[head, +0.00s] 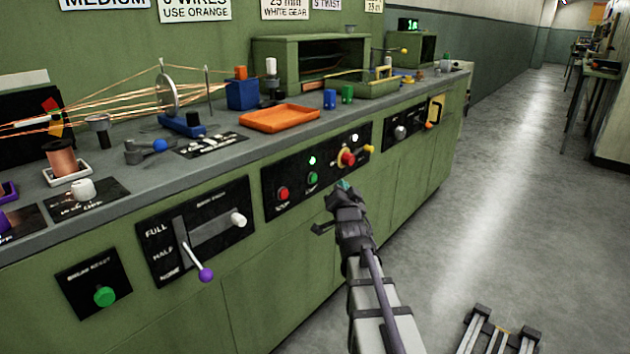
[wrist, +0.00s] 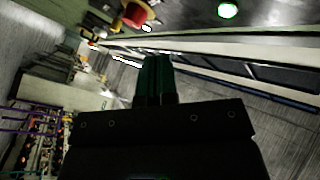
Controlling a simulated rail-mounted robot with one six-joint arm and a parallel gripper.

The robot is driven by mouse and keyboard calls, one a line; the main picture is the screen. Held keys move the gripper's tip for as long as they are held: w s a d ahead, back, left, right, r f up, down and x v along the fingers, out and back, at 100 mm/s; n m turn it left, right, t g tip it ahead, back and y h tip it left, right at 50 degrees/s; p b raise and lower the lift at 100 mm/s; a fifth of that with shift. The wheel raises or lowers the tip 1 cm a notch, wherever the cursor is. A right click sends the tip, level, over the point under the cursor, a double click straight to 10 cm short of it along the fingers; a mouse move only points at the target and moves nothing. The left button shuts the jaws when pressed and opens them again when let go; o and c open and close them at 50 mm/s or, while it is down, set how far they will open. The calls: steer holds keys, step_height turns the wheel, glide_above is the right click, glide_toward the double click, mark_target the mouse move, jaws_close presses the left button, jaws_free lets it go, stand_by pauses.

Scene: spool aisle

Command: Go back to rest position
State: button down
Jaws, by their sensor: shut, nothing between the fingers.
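My gripper (head: 345,186) is in front of the green bench's control panels, near the panel with the buttons. It is shut and empty. In the wrist view my gripper's green fingertips (wrist: 154,62) are together. Beyond them, at the top, are a red knob with a yellow collar (wrist: 137,14) and a lit green button (wrist: 228,10). In the head view, the panel (head: 318,168) bears a red button (head: 283,194), a green button (head: 312,179) and the red knob (head: 348,158), just above my gripper. I cannot tell whether my gripper touches the panel.
The green bench (head: 265,308) runs along the left, its top holding an orange tray (head: 279,118), a copper spool (head: 62,159) and a blue block (head: 242,95). A purple-tipped lever (head: 205,274) sticks out of the front. The grey aisle floor (head: 500,190) is open on the right.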

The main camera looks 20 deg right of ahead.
steer(key=shift+f, duration=0.1)
stand_by(0.3)
steer(key=s+a+f+n+g+y, duration=0.25)
steer(key=s+f+g, duration=0.2)
steer(key=f, duration=0.25)
steer(key=s+a+f+n+g+y, duration=0.1)
steer(key=s+a+f+n+g, duration=0.2)
steer(key=f+g, duration=0.35)
steer(key=s+a+f+n+g+y+p, duration=0.3)
steer(key=s+a+n+g, duration=0.4)
steer(key=s+a, duration=0.95)
step_height(320, 180, up, 38)
steer(key=w+m+p, duration=0.1)
steer(key=p, duration=3.7)
steer(key=shift+d+g, duration=0.15)
steer(key=shift+g, duration=0.15)
steer(key=shift+m+h, duration=0.25)
